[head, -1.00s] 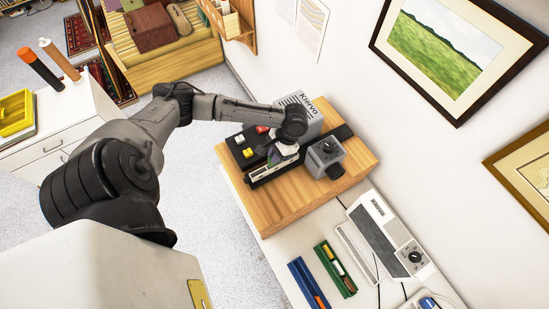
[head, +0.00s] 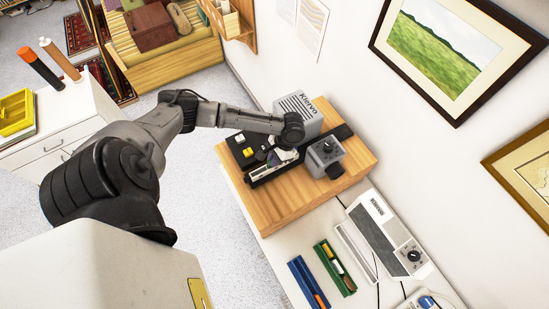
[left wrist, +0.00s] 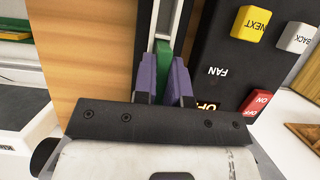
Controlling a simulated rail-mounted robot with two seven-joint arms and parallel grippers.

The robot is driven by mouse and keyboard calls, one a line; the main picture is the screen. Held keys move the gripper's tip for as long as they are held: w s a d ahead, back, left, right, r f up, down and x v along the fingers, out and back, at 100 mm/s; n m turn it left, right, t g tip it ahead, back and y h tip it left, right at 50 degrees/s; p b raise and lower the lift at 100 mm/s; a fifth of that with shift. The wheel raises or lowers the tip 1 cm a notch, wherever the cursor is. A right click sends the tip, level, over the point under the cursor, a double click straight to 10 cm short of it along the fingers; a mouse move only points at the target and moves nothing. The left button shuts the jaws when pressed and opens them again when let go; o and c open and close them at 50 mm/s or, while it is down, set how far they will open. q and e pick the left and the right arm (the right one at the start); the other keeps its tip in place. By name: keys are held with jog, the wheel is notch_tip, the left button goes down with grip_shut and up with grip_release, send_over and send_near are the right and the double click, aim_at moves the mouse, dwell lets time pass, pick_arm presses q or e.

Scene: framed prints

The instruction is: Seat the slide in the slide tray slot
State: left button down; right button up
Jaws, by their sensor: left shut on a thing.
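My left gripper (left wrist: 165,85) has purple fingers and is shut on a green piece, which I take to be the slide (left wrist: 162,52). The slide lies in line with the long grey and black channel of the slide tray (left wrist: 178,25); how deep it sits there cannot be told. In the head view the left gripper (head: 272,160) points down over the dark slide tray (head: 258,182) beside the projector. The fingers hide much of the slide. My right gripper is not in view.
A black control panel (left wrist: 222,85) with NEXT, BACK, ON and FAN markings is close right of the fingers. A grey box with a knob (head: 324,154) stands right of the tray on the wooden board (head: 290,205). Green (head: 335,268) and blue (head: 309,284) trays lie in front.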

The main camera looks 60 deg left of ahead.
pick_arm(q)
jog(key=c, duration=1.2)
grip_release()
jog(key=shift+o, duration=0.2)
jog(key=b+v, duration=0.1)
jog(key=v, duration=1)
jog(key=s+d+f+m+t+h, duration=0.15)
jog(key=s+d+f, duration=0.25)
jog(key=d, duration=0.4)
jog(key=s+d+f+m+t, duration=0.2)
jog(key=s+d+f+m, duration=0.1)
jog(key=d, duration=0.6)
jog(key=s+d+r+n+t+y, duration=0.1)
jog(key=s+r+t, duration=0.2)
jog(key=s, duration=0.7)
jog(key=shift+d+n+t+y, duration=0.3)
jog(key=shift+n+t+y, duration=0.05)
jog(key=shift+t, duration=0.5)
jog(key=shift+r, duration=0.2)
